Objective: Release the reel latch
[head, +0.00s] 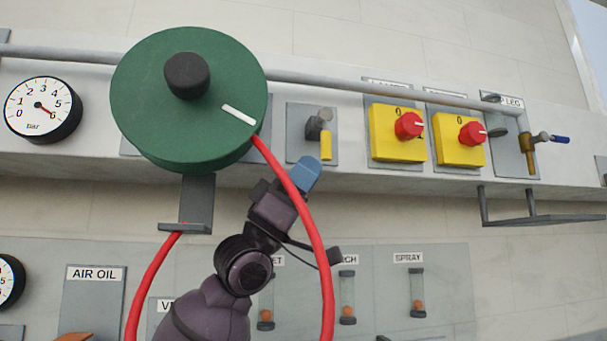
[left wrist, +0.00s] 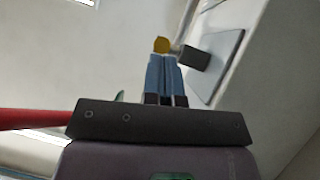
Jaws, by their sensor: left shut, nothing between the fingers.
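The green hose reel (head: 150,95) with a black hub and a white mark is mounted on the wall panel. A small lever with a yellow end (head: 326,146) sits on a grey plate to the right of the reel; no separate part is labelled as the latch. My left gripper (head: 306,172) has its blue fingers shut and empty, just below and left of the yellow end. In the left wrist view the fingers (left wrist: 166,78) point at the yellow end (left wrist: 161,45), with a dark block (left wrist: 195,57) beside it. Whether they touch cannot be told.
A red hose (head: 322,245) loops from the reel in front of my left arm. Yellow switch boxes (head: 385,148) and a brass valve (head: 531,150) lie to the right. A grey bracket (head: 545,219) juts out below them. A pipe (head: 370,88) runs above.

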